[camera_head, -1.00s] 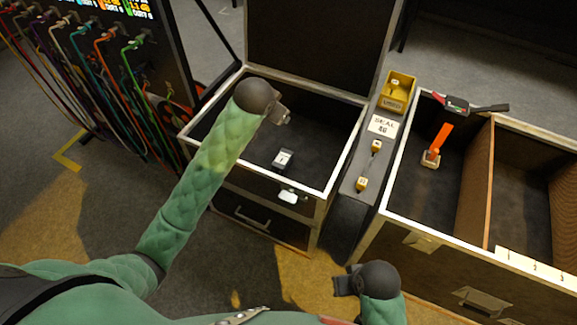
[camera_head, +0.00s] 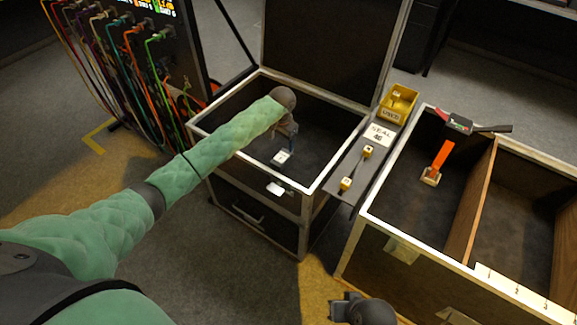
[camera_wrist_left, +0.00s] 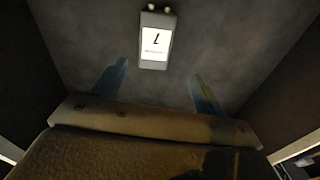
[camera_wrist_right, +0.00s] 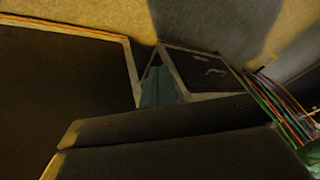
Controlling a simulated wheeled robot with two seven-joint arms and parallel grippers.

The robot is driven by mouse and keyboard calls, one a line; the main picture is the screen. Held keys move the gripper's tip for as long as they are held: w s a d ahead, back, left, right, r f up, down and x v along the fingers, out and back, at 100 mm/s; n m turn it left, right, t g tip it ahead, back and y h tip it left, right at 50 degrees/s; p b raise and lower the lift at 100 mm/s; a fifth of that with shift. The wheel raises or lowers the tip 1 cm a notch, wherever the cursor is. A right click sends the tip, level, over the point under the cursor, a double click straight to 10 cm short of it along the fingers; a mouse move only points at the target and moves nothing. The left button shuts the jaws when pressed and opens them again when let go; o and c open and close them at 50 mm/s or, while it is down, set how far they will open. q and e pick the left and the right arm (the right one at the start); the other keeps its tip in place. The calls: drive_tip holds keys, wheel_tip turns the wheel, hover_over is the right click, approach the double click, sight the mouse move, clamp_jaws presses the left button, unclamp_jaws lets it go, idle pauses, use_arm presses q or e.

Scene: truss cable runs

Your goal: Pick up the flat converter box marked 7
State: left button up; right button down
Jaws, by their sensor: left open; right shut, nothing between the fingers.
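The flat converter box (camera_head: 282,157) lies on the dark floor of the left open case (camera_head: 325,170). In the left wrist view the box (camera_wrist_left: 155,40) shows a white label with one large mark, seen turned round, which fits a 7. My left gripper (camera_head: 291,148) is inside the case, just above and beside the box. In the left wrist view its open fingers (camera_wrist_left: 158,78) point at the floor, with the box ahead between their lines and nothing held. My right gripper (camera_head: 340,308) is low at the bottom edge, shut and empty; its fingers also show in the right wrist view (camera_wrist_right: 157,88).
The left case's lid (camera_head: 335,45) stands up behind. A narrow shelf with small yellow-ended parts (camera_head: 346,183), a SEAL card (camera_head: 379,135) and a yellow bin (camera_head: 398,103) lies right of it. Another open case (camera_head: 420,230) holds an orange-strapped item (camera_head: 432,175). Cables (camera_head: 125,60) hang at left.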

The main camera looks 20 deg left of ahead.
sight(281, 157)
use_arm(q)
drive_tip(key=shift+s+f+n+g, duration=0.3)
drive_tip(key=shift+s+f, duration=0.05)
drive_tip(key=shift+f, duration=0.25)
drive_tip(key=shift+s+d+h, duration=0.2)
drive_tip(key=shift+d+h, duration=0.1)
drive_tip(key=shift+a+f, duration=0.15)
drive_tip(key=shift+f, duration=1.2)
wheel_tip(281, 157, down, 4)
drive_tip(key=shift+w+a+f+p, duration=0.1)
drive_tip(key=shift+w+a+p, duration=0.05)
drive_tip(key=shift+p, duration=0.2)
drive_tip(key=shift+f, duration=0.5)
drive_tip(key=c, duration=1.2)
use_arm(e)
drive_tip(key=r, duration=0.3)
drive_tip(key=shift+w+d+r+t, duration=0.2)
drive_tip(key=shift+w+t, duration=0.05)
drive_tip(key=shift+t, duration=0.05)
